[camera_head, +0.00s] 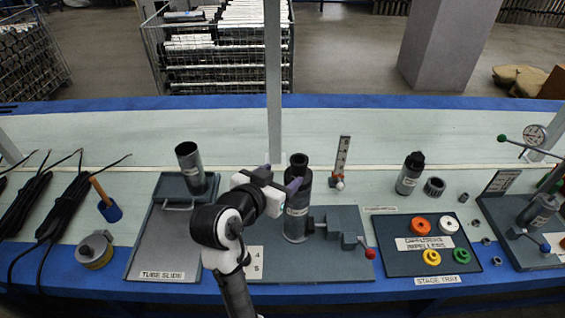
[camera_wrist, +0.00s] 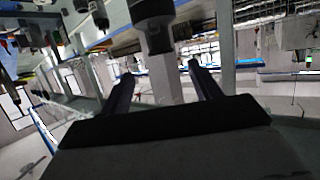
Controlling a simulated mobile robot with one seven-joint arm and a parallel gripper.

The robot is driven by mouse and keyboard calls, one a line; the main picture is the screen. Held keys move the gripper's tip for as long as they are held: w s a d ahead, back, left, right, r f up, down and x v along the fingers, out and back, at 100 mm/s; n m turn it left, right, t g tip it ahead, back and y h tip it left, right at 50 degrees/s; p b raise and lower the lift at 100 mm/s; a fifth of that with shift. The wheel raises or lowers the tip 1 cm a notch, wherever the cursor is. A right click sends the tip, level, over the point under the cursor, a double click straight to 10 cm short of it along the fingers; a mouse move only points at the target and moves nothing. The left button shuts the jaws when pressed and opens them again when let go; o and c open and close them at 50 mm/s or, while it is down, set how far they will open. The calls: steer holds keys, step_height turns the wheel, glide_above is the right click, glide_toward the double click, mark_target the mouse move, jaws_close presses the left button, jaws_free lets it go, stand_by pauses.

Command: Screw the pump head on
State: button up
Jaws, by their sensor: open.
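A dark upright tube (camera_head: 296,222) with a pale label stands beside the grey vise (camera_head: 343,222) in the middle of the bench. A narrower black piece (camera_head: 298,160) sits on its top; I cannot tell whether it is screwed down. My gripper (camera_head: 280,178) is just left of the tube's upper part, its fingers pointing towards it. In the wrist view my gripper (camera_wrist: 162,76) has its fingers spread with nothing between them. A dark cylinder with a narrower end (camera_wrist: 155,28) shows beyond the fingertips. A short labelled cylinder with a black top (camera_head: 410,172) stands farther right.
A stage tray (camera_head: 385,262) with coloured rings lies right of the vise, whose red-knobbed handle (camera_head: 369,253) sticks out. A tube slide (camera_head: 160,250) with a grey cup (camera_head: 190,168) is at left. A thin post (camera_head: 273,80) rises behind my gripper.

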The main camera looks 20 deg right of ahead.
steer(key=shift+s+a+r+p, duration=0.2)
steer(key=shift+s+a+p, duration=0.25)
steer(key=shift+p, duration=0.65)
steer(key=shift+d, duration=0.1)
